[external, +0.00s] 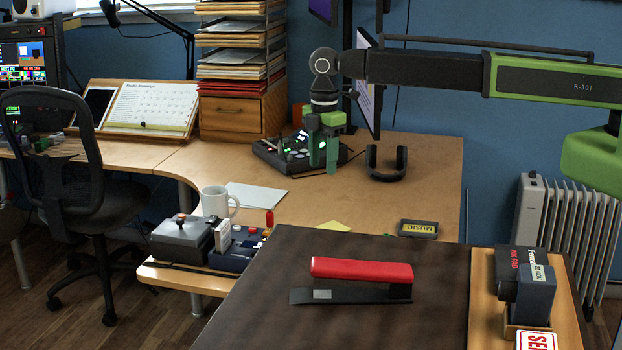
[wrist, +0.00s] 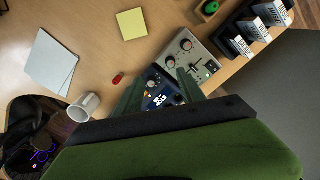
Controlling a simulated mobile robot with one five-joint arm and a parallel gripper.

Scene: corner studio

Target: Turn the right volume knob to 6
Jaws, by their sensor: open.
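My gripper (external: 323,170) is open, pointing down, and its two green fingers are apart and empty. In the external view it overlaps a black mixer with lit buttons (external: 275,155); I cannot tell its depth there. I cannot tell which knob is the right volume knob, and no number or pointer is readable.
A white mug (wrist: 84,106), a red item (wrist: 118,78), white paper (wrist: 50,62) and a yellow note (wrist: 132,24) lie nearby. Upright labelled boxes (wrist: 255,28) line the table edge. Headphones (external: 387,173) stand farther back. A red stapler (external: 360,270) sits on the brown desk.

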